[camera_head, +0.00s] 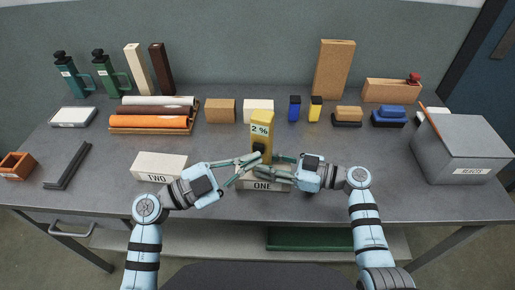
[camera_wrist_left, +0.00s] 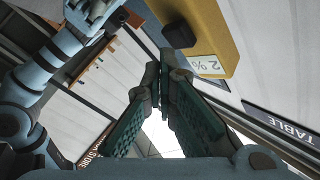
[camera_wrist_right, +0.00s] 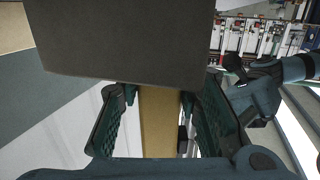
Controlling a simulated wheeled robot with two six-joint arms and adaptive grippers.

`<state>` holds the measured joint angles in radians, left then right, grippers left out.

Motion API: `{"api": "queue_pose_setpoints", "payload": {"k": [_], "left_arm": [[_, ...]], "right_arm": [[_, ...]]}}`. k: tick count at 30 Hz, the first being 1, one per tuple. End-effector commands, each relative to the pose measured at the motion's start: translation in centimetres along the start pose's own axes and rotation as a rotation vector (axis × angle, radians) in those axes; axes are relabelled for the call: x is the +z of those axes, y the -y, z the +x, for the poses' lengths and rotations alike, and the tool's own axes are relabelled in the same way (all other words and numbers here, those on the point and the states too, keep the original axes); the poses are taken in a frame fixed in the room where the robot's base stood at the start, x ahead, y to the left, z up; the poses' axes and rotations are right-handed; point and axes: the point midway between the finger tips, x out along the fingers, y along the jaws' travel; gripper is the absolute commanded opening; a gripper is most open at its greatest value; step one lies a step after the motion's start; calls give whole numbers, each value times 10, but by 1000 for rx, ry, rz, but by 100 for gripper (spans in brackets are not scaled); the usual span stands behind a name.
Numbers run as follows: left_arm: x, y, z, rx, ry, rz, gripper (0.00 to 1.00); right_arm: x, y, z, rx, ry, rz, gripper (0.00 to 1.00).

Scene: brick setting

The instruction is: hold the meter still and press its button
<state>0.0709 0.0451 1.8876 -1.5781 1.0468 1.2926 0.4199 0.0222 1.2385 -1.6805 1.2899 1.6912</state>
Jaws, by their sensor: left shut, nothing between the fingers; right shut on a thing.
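The yellow meter (camera_head: 262,122) stands upright near the front middle of the table, its display reading "2 %". My right gripper (camera_head: 275,160) is shut on the meter from the right. In the right wrist view its yellow body (camera_wrist_right: 158,125) is between the fingers, under a wide dark block. My left gripper (camera_head: 255,157) is shut and empty, its tips just left of the meter's front. In the left wrist view the meter (camera_wrist_left: 212,28) has a dark round part, likely the button (camera_wrist_left: 179,34), close to the fingertips (camera_wrist_left: 160,72). Contact there cannot be told.
A box marked ONE (camera_head: 264,184) lies under the grippers, and a box marked TWO (camera_head: 160,167) is left of it. A grey bin (camera_head: 462,145) stands at the right. Bottles, blocks and rolls line the back. The table between the right arm and the bin is clear.

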Motion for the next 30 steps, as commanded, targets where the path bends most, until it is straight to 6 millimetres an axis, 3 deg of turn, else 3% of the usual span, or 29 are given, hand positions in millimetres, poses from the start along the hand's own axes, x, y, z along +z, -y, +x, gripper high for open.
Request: {"api": "queue_pose_setpoints", "payload": {"k": [11, 30], "left_arm": [[-2, -2, -3, 0, 0, 0, 0], [-27, -27, -37, 1, 0, 0, 0]], "right_arm": [[1, 0, 0, 0, 1, 1, 16], [1, 0, 0, 0, 1, 1, 16]]}}
